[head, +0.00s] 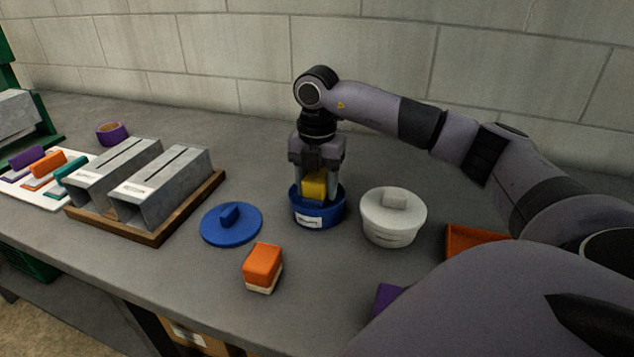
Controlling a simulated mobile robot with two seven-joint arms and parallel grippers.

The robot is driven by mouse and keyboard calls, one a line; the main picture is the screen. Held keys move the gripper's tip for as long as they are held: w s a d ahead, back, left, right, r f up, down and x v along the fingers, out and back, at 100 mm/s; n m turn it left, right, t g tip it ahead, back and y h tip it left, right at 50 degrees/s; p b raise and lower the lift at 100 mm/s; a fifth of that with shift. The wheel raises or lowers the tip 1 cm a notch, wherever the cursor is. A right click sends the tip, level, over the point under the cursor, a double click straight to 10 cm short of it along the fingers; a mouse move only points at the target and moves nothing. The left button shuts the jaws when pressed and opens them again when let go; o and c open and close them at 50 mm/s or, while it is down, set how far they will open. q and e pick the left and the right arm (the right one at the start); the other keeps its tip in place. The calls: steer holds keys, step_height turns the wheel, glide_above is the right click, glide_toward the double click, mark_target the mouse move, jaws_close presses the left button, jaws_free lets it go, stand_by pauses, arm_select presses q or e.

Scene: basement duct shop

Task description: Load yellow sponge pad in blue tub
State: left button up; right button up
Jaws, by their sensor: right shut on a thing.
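The blue tub (318,218) stands open on the grey bench, with a white label on its front. My right gripper (317,178) points down over the tub and is shut on the yellow sponge pad (314,187). The pad is at the tub's mouth, its lower part hidden behind the front rim. I cannot tell whether it touches the tub floor. The blue lid (231,224) with a knob lies flat on the bench to the left of the tub. My left gripper is not in view.
A white lidded tub (393,217) stands close right of the blue tub. An orange-and-white block (263,267) sits in front. Metal duct pieces (160,185) lie in a wooden tray (158,238) at left. An orange tray (478,240) and a purple item (386,299) are partly hidden by my arm.

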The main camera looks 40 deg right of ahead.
mark_target(317, 174)
steer(key=shift+r+p, duration=2.8)
steer(key=shift+r, duration=0.65)
